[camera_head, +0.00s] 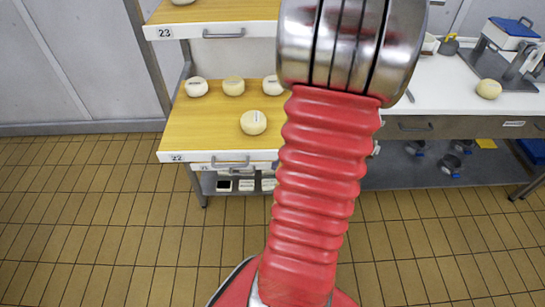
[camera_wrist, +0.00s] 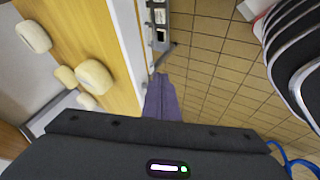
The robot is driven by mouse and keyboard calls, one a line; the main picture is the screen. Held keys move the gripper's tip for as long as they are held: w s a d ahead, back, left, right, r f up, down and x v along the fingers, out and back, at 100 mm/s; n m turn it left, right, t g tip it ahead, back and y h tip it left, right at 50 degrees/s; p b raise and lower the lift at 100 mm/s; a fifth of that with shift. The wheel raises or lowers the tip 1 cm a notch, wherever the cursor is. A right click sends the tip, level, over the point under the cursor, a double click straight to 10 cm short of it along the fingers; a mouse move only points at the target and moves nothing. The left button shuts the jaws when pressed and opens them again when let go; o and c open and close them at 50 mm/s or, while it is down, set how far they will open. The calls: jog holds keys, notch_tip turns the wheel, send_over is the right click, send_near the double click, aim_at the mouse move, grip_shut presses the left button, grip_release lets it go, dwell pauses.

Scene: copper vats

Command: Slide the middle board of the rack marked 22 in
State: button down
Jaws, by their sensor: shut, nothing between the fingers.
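The board marked 22 (camera_head: 205,130) is the middle one of the rack in the head view. It is yellow wood with a white front edge and a metal handle (camera_head: 230,162), and several round pale cheeses (camera_head: 253,122) sit on it. It reaches well out past the shelf uprights. The board also shows at the left of the wrist view (camera_wrist: 105,30), with cheeses on it. My gripper (camera_wrist: 162,82) is shut and empty, its purple fingers close to the board's white front edge; touching or apart I cannot tell. In the head view my red arm hides the gripper and the board's right part.
A board marked 23 (camera_head: 215,12) lies above. Below is a board marked 21 (camera_head: 205,167) and a low shelf with small boxes (camera_head: 246,184). A white counter (camera_head: 430,97) with a cheese and a blue-lidded box stands at right. The tiled floor in front is clear.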

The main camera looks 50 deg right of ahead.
aim_at(271, 158)
jog(key=shift+w+d+f, duration=0.65)
jog(key=shift+w+f, duration=0.05)
jog(key=shift+w, duration=0.25)
jog(key=shift+w+d+f, duration=0.65)
jog(key=shift+w+f, duration=0.05)
jog(key=shift+w, duration=0.2)
jog(key=shift+w+d+f, duration=0.65)
jog(key=shift+w+f, duration=0.05)
jog(key=shift+w, duration=0.25)
